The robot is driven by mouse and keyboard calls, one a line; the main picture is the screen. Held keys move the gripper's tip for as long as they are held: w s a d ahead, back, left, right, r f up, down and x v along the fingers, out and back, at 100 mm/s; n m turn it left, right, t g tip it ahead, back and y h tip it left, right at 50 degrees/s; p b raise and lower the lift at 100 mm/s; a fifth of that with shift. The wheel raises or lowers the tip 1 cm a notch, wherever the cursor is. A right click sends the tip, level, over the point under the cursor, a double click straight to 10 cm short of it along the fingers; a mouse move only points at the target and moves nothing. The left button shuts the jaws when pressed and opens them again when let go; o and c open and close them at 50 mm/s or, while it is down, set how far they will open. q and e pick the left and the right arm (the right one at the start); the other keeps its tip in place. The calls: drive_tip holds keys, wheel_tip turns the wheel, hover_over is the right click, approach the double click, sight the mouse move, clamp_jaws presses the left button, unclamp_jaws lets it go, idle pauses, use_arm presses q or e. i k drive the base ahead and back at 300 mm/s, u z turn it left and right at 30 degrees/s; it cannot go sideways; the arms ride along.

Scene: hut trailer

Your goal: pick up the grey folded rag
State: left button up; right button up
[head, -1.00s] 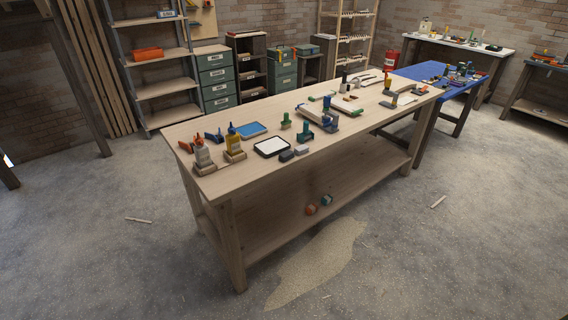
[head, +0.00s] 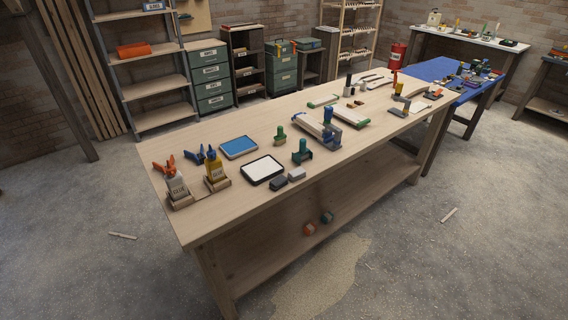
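The wooden workbench (head: 225,215) stands in front of me with many small items on its top. Near its front edge lie a small dark grey block-like item (head: 278,184) and a small light grey item (head: 296,174), side by side. Both are too small to tell whether either is a folded rag. No other clearly grey folded cloth can be made out. Neither of my grippers shows in the head view.
A clamped board (head: 312,124) lies mid-bench. A blue table (head: 440,72) stands behind right. Floor in front is mostly clear.

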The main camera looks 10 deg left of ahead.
sight(282, 180)
drive_tip(key=i, duration=0.4)
drive_tip(key=z, duration=1.8)
drive_tip(key=i, duration=2.85)
drive_tip(key=u, duration=4)
drive_tip(key=i, duration=0.5)
drive_tip(key=u, duration=0.1)
